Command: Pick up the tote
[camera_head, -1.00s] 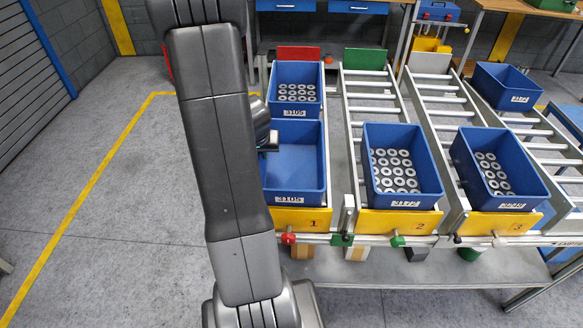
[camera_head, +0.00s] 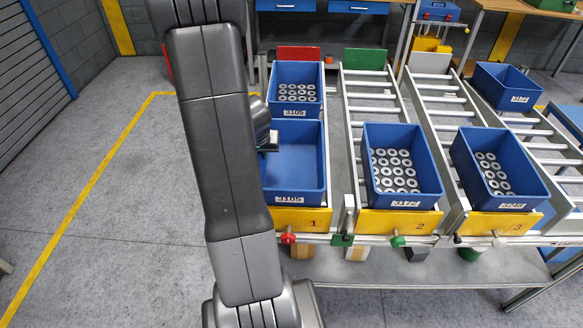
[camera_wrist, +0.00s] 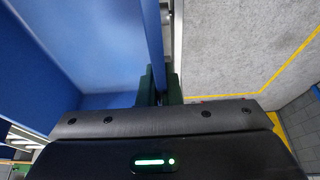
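The empty blue tote (camera_head: 297,177), with a white label on its front, sits at the front end of lane 1. My arm stands at its left and hides part of its left side. In the head view my gripper (camera_head: 270,142) is mostly hidden behind the arm, at the tote's left wall. In the wrist view the dark green fingers of my gripper (camera_wrist: 160,86) straddle the blue wall of the tote (camera_wrist: 75,45), one inside and one outside. They sit close against the wall and appear shut on it.
A blue tote with metal rings (camera_head: 297,77) stands directly behind. Ring-filled totes stand in lane 2 (camera_head: 432,190) and lane 3 (camera_head: 541,186). A yellow front plate (camera_head: 290,220) closes lane 1. Open floor (camera_head: 110,215) lies to the left.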

